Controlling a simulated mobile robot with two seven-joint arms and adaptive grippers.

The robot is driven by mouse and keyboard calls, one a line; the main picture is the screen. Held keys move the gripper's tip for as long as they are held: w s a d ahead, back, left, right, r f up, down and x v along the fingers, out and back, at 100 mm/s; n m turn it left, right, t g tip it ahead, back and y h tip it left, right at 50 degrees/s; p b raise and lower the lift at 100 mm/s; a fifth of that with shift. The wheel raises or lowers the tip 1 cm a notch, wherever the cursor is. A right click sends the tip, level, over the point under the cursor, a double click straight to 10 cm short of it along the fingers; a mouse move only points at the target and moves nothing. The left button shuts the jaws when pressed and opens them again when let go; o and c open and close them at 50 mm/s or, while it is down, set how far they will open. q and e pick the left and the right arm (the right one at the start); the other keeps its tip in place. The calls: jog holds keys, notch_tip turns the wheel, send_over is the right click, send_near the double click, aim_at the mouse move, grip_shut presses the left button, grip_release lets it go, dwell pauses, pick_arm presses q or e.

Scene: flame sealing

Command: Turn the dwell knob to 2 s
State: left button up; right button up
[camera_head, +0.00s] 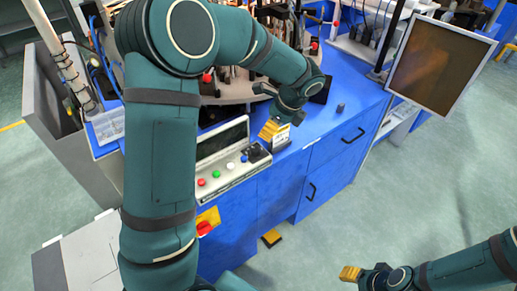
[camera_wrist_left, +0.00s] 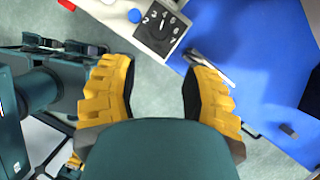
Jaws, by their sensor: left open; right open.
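The dwell knob (camera_wrist_left: 162,26) sits on a small black plate with white numbers, at the top of the left wrist view. Its pointer setting is too small to tell for certain. In the head view the dark knob (camera_head: 254,152) is at the right end of the white button panel (camera_head: 222,183). My left gripper (camera_wrist_left: 158,90) is open, its yellow fingers wide apart with nothing between them; the knob lies beyond the fingertips. In the head view the left gripper (camera_head: 273,130) hangs just right of the knob, apart from it. My right gripper (camera_head: 350,273) is low at the right, away from the bench, open.
Red (camera_head: 201,182), green (camera_head: 216,174) and white (camera_head: 231,165) buttons line the panel; a blue button (camera_wrist_left: 134,16) is beside the knob. A red switch (camera_head: 206,227) sits below. A monitor (camera_head: 440,62) stands right. The blue bench top (camera_head: 350,105) has clear room.

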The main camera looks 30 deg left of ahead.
aim_at(257, 149)
pick_arm(q)
jog(key=b+x, duration=0.2)
jog(key=x, duration=0.9)
jog(key=shift+f+b, duration=0.4)
jog(key=shift+c, duration=0.4)
grip_shut()
